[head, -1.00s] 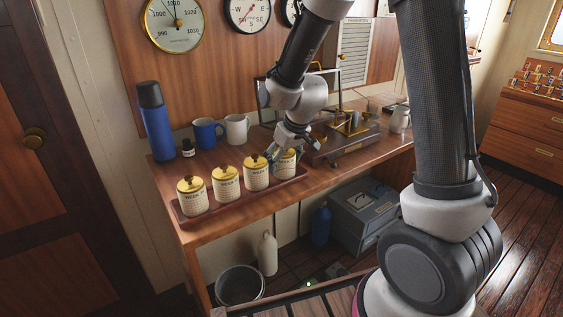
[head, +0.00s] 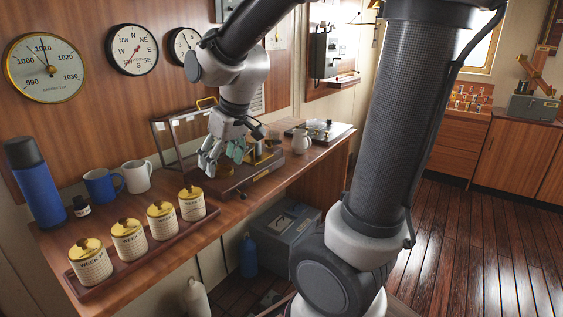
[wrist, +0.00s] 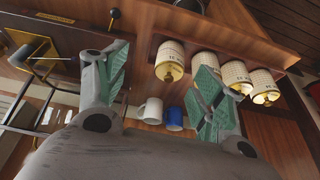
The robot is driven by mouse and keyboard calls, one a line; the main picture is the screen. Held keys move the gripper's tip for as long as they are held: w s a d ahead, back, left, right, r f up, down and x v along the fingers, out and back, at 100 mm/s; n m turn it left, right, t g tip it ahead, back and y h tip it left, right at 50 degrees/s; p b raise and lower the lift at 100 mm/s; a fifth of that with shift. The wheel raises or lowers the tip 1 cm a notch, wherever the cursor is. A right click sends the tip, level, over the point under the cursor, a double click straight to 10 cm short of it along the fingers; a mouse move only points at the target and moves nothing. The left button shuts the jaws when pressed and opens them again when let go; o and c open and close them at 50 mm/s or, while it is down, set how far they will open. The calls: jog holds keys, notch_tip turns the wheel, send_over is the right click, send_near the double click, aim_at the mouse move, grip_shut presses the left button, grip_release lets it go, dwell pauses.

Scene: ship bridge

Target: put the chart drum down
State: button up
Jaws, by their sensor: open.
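The nearest to my gripper is the right-end drum (head: 191,204); the others include the left-end drum (head: 90,264). My gripper (head: 222,158) is open and empty, right of and above the row, in front of the recording instrument (head: 240,187) with its wooden base and brass parts. In the wrist view the right-end drum (wrist: 170,60) shows between the spread green-padded fingers (wrist: 162,72), beyond them and apart. Parts of the instrument are hidden behind my gripper.
A blue flask (head: 34,185), an ink bottle (head: 81,206), a blue mug (head: 103,186) and a white mug (head: 137,177) stand behind the tray. A metal jug (head: 301,141) is right of the instrument. The desk (head: 180,247) has a narrow clear front strip.

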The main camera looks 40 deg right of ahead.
jog(key=s+d+r+m, duration=0.1)
jog(key=s+d, duration=0.1)
jog(key=s, duration=0.3)
jog(key=s+d+r+m, duration=0.1)
jog(key=s+d, duration=0.2)
jog(key=s, duration=0.3)
jog(key=s+d+r+m+h, duration=0.1)
jog(key=s+d, duration=0.2)
jog(key=s, duration=0.3)
jog(key=shift+s+d+r, duration=0.25)
jog(key=shift+r, duration=0.1)
